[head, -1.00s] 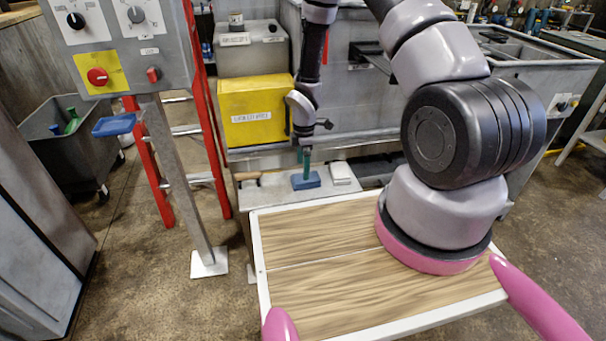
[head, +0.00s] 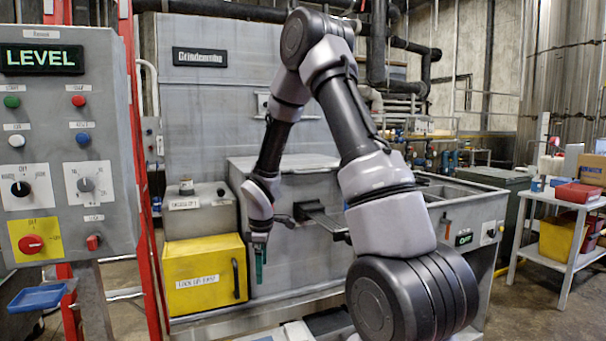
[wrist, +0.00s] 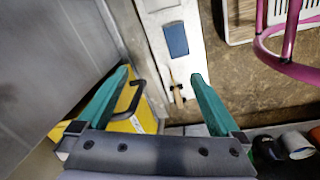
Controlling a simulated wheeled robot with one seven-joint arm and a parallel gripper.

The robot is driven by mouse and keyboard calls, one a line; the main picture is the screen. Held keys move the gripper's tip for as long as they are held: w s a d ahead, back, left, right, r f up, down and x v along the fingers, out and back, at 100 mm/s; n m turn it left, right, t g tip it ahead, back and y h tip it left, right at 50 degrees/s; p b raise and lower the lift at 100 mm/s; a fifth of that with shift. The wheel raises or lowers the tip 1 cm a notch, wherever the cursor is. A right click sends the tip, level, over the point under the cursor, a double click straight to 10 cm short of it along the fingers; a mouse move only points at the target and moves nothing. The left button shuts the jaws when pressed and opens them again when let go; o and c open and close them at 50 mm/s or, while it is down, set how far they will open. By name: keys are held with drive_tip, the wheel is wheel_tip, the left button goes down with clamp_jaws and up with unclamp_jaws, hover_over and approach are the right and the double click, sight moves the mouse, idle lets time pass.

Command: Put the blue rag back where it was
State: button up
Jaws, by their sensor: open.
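The blue rag (wrist: 176,40) lies flat on a pale narrow bench top (wrist: 150,30) in the wrist view. It is ahead of my gripper (wrist: 160,78), beyond the fingertips and apart from them. My gripper has two green fingers spread wide with nothing between them. In the head view my gripper (head: 260,262) points down beside the yellow box, and the bench below it is mostly cut off by the lower frame edge.
A wooden-handled tool (wrist: 176,88) lies on the bench near the rag. The yellow box (head: 204,275) with a black handle is close to my gripper. A control panel (head: 65,150) with a blue tray (head: 38,298) and a red ladder (head: 150,230) stand left. A shelf cart (head: 565,225) is far right.

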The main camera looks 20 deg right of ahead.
drive_tip(key=s+d+r+m+t, duration=0.15)
drive_tip(key=s+r+m, duration=0.25)
drive_tip(key=r, duration=0.6)
drive_tip(key=s+d+r+m+t, duration=0.15)
drive_tip(key=s+r+m, duration=0.3)
drive_tip(key=r, duration=0.65)
drive_tip(key=s+r+m+t+y, duration=0.2)
drive_tip(key=s+r+m, duration=0.7)
drive_tip(key=s, duration=0.6)
wheel_tip(320, 180, up, 2)
drive_tip(key=shift+d+r+t, duration=0.1)
drive_tip(key=shift+d+t, duration=0.1)
drive_tip(key=shift+t, duration=0.2)
drive_tip(key=shift+w, duration=0.1)
